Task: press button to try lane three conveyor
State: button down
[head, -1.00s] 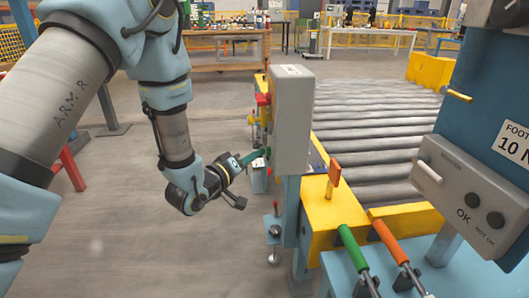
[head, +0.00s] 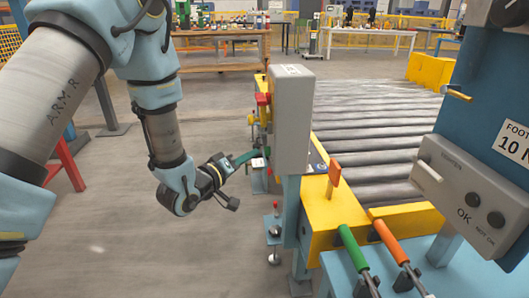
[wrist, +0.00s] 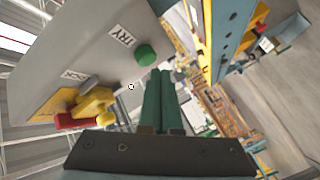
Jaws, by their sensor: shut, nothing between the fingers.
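In the wrist view a green round button (wrist: 145,55) sticks out of a grey control box (wrist: 85,50), beside a label reading TRY (wrist: 122,37). My gripper (wrist: 160,74) is shut and empty, its green fingers together. The fingertips are close to the button, just below and right of it in the picture; I cannot tell how large the gap is. In the head view the control box (head: 292,120) stands on a post beside the roller conveyor (head: 370,125). My gripper (head: 258,153) is at its left side, and the button's face is hidden there.
A yellow and red handle (wrist: 90,108) sticks out of the same box near the fingers. The floor left of the box is open.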

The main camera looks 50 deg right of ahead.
jog(key=shift+w+a, duration=0.8)
jog(key=shift+a, duration=0.2)
jog(key=shift+w+a, duration=0.8)
jog(key=shift+a, duration=0.15)
